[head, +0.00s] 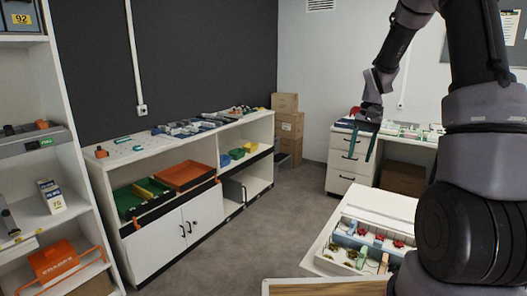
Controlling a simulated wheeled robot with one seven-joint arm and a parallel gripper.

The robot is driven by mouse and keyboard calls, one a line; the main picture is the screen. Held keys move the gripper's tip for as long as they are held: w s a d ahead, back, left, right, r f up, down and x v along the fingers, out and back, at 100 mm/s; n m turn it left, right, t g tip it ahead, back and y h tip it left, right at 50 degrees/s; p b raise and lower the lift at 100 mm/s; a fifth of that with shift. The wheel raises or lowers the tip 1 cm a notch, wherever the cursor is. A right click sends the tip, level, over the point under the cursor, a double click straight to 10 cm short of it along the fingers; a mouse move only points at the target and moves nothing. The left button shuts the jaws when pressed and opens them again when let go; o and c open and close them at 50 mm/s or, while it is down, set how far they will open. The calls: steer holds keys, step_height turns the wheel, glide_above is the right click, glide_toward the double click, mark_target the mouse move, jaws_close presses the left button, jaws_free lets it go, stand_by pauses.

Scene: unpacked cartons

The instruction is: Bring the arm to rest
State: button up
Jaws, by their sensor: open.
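My arm rises at the right of the head view and bends over at the top. Its end hangs down with my gripper (363,143) in front of the white desk at the back right. The two dark fingers are spread apart, with nothing visible between them. A small red part shows beside the wrist; I cannot tell whether it belongs to the gripper or lies on the desk behind.
A white desk (343,166) with drawers stands behind the gripper. A long white cabinet (165,252) and a shelf unit (88,170) stand left. Grey floor (275,215) between is clear.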

steer(key=s+a+r+n+t, duration=0.1)
steer(key=s+a+r+t, duration=0.1)
steer(key=s+r, duration=0.45)
steer(key=s+a+r+t, duration=0.2)
steer(key=s+r, duration=0.2)
steer(key=r, duration=0.5)
steer(key=s+a+r+t, duration=0.1)
steer(key=s+r+t, duration=0.1)
steer(key=s, duration=0.4)
steer(key=s+a+r+t, duration=0.1)
steer(key=s+a+r, duration=0.1)
steer(key=s, duration=0.5)
steer(key=shift+s+a+r+n+t, duration=0.15)
steer(key=shift+s+r+n+t, duration=0.2)
steer(key=shift+r, duration=0.45)
